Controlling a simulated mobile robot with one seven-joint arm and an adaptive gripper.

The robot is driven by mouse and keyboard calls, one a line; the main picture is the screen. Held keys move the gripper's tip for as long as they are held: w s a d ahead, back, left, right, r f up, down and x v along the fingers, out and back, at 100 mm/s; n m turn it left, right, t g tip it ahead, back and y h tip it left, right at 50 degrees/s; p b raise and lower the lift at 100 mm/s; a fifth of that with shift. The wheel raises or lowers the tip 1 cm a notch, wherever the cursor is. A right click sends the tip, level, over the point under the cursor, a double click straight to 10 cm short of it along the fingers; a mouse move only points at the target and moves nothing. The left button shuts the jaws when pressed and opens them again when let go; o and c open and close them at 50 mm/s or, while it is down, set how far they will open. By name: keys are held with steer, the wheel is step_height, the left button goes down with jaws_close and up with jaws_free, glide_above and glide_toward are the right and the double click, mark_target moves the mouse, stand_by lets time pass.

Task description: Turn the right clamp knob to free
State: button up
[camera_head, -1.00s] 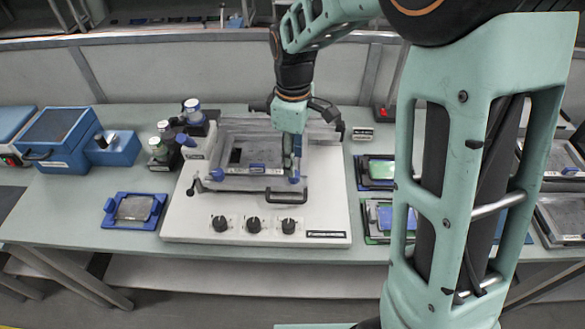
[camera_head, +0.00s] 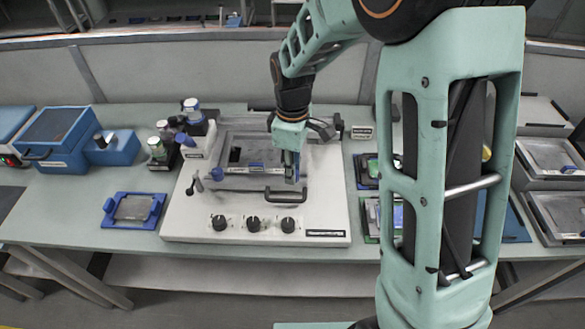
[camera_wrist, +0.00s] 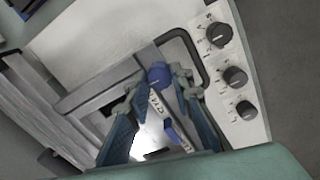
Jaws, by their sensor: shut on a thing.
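The stencil fixture is a white base (camera_head: 180,215) with a grey metal frame (camera_head: 240,183) on top. My gripper (camera_head: 291,172) points down at the frame's right front corner, with the arm reaching in from the right. In the wrist view, my gripper's fingers (camera_wrist: 157,82) stand on both sides of the blue right clamp knob (camera_wrist: 158,72) and are shut on it. In the head view the gripper mostly hides this knob. A blue left clamp knob (camera_head: 217,173) shows at the frame's left front corner. A labelled strip (camera_wrist: 159,103) lies beyond the held knob.
A black handle (camera_head: 285,197) stands close in front of the gripper. Several black dials (camera_head: 253,224) line the base's front. Bottles (camera_head: 156,148) stand left of the fixture, a blue tray (camera_head: 133,210) lies front left, and circuit board trays (camera_head: 368,170) lie right.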

steer(key=shift+m, duration=0.4)
jaws_close()
steer(key=m+b, duration=0.1)
steer(key=m, duration=0.2)
steer(key=shift+m, duration=0.3)
steer(key=m, duration=0.4)
steer(key=shift+w+m+b, duration=0.1)
steer(key=shift+m+b, duration=0.2)
steer(key=shift+b, duration=0.1)
steer(key=m, duration=0.4)
steer(key=shift+d, duration=0.1)
steer(key=m, duration=0.4)
steer(key=shift+m, duration=0.6)
steer(key=o, duration=1)
jaws_free()
